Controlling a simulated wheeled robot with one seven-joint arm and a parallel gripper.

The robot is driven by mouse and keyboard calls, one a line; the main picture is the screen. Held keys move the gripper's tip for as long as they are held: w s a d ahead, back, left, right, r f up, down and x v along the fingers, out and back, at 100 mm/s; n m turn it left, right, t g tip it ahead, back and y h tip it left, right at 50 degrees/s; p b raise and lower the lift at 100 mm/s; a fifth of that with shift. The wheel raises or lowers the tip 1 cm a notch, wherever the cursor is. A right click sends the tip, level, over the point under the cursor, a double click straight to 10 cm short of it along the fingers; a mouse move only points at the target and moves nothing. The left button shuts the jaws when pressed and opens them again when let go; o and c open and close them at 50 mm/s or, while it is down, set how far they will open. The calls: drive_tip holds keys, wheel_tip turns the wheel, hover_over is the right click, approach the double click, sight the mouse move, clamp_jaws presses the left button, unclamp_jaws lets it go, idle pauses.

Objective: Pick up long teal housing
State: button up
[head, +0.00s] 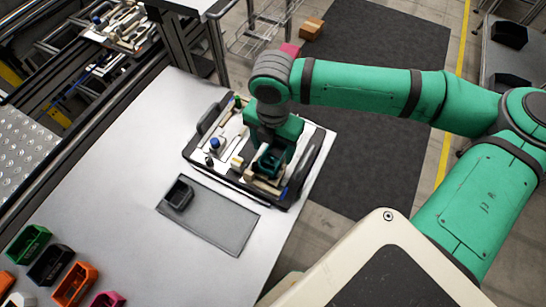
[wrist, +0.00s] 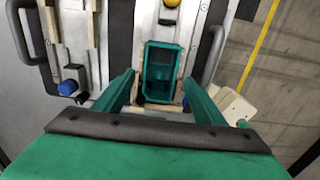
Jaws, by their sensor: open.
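The long teal housing (wrist: 161,72) is an open-topped box sitting in a light fixture on the pallet (wrist: 117,30), between and ahead of my two fingers in the wrist view. In the head view the housing (head: 268,160) shows just below my gripper, partly covered by it. My gripper (wrist: 158,92) is open, with one green finger on each side of the housing's near end. I cannot tell whether the fingers touch it. The fingertips are hidden in the head view.
The pallet carries a blue knob (head: 215,143) and dark side handles (head: 210,117). A grey mat (head: 215,222) with a small black box (head: 179,194) lies in front of it. Green, black and orange bins (head: 75,284) stand at the table's lower left. The table (head: 130,150) is clear left of the pallet.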

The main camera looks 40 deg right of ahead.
sight(273, 158)
drive_tip(key=shift+d+f, duration=0.1)
drive_tip(key=shift+f, duration=1.25)
drive_tip(key=c, duration=1.2)
drive_tip(key=shift+w+r, duration=0.1)
